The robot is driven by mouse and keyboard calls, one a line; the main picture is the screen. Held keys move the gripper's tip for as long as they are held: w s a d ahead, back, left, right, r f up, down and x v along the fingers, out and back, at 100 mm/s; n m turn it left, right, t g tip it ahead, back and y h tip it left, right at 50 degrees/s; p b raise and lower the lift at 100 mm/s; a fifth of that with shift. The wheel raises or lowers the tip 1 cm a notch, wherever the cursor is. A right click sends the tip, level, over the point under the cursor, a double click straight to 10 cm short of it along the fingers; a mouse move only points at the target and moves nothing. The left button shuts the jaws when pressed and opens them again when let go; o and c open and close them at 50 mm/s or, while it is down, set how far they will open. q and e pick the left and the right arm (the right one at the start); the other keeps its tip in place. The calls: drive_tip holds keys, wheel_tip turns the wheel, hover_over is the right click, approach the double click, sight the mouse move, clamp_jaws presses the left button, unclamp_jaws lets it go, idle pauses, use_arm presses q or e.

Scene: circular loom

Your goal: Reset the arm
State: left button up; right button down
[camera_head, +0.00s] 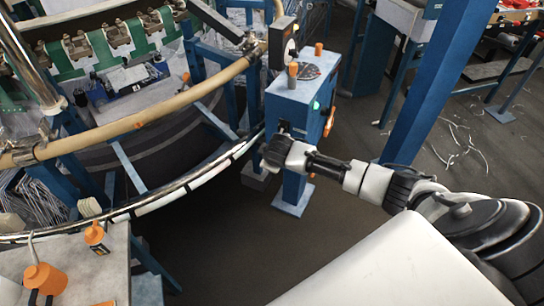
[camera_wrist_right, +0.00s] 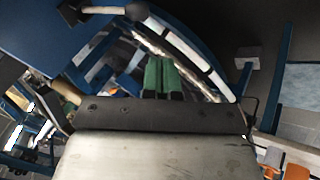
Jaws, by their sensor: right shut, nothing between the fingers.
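My right arm reaches in from the right in the head view. Its gripper (camera_head: 271,152) is beside the lower left part of the blue control box (camera_head: 291,108), partly hidden by the wrist. In the right wrist view the two green fingers (camera_wrist_right: 164,74) are together with nothing between them. The blue box also shows in the wrist view (camera_wrist_right: 40,32), at upper left, with a lever ending in a dark round knob (camera_wrist_right: 136,11). The fingers appear apart from the lever. My left gripper is in neither view.
The curved loom rim (camera_head: 190,182) and a tan rail (camera_head: 150,116) lie left of the box. A blue post (camera_head: 425,90) stands behind my right arm. Dark floor (camera_head: 225,240) is open below the box.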

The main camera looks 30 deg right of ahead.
drive_tip(key=shift+s+r, duration=0.2)
drive_tip(key=shift+s, duration=0.1)
drive_tip(key=shift+a, duration=0.1)
drive_tip(key=s+a+f+m+g, duration=0.1)
drive_tip(key=s+f, duration=0.5)
drive_tip(key=f, duration=0.2)
drive_tip(key=s+f+m+g+y, duration=0.1)
drive_tip(key=s+f, duration=0.4)
drive_tip(key=f, duration=0.4)
drive_tip(key=s+a+f+m+g, duration=0.1)
drive_tip(key=s+f, duration=0.5)
drive_tip(key=f, duration=0.2)
drive_tip(key=s+a+f+g, duration=0.1)
drive_tip(key=s+f, duration=0.3)
drive_tip(key=s, duration=0.6)
drive_tip(key=s+a+f+m+g+y, duration=0.1)
drive_tip(key=s+a+f, duration=0.2)
drive_tip(key=s, duration=0.8)
drive_tip(key=s+a+f, duration=0.2)
drive_tip(key=s+f, duration=0.4)
drive_tip(key=s, duration=0.4)
drive_tip(key=shift+s+a+m+g, duration=0.35)
drive_tip(key=shift+m+g, duration=0.05)
